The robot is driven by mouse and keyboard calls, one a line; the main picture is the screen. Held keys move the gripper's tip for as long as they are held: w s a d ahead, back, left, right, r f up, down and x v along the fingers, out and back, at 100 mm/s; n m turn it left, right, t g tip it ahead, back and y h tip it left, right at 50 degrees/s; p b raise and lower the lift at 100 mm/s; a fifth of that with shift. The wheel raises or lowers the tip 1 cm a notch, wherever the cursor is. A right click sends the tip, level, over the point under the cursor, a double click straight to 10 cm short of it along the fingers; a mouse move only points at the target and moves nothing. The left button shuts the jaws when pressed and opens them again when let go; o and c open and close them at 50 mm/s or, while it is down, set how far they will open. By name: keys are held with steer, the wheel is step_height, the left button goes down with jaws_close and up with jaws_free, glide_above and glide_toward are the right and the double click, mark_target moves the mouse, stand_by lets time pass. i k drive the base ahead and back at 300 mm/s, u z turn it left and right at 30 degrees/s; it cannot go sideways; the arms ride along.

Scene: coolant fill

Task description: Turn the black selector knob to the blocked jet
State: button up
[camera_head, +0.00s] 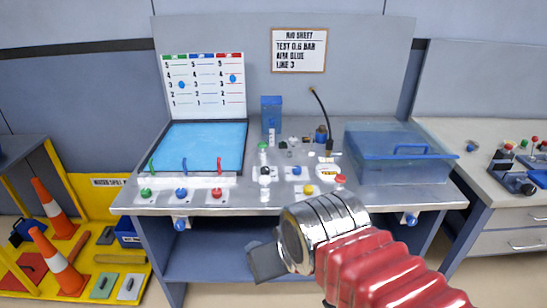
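A small black knob-like part (265,171) stands on the bench top right of the blue pool, below a green-topped fitting; its pointing direction is too small to tell. Three thin jets stand along the pool's front edge: green (151,167), blue (184,166) and red (219,165). I cannot tell which one is blocked. My gripper (264,262) is in front of the bench, below its front edge and apart from the knob. Its dark grey jaw shows at the left end of my arm; whether it is open is not clear, and no held object shows.
Green, blue and red knobs (181,193) line the bench front. A yellow knob (308,189), a red knob (341,180) and a black hose (320,105) are to the right. A blue clear box (398,155) fills the bench's right side. Orange cones (55,210) stand left.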

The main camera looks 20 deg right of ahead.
mark_target(264, 170)
steer(key=i, duration=1.25)
steer(key=u, duration=0.45)
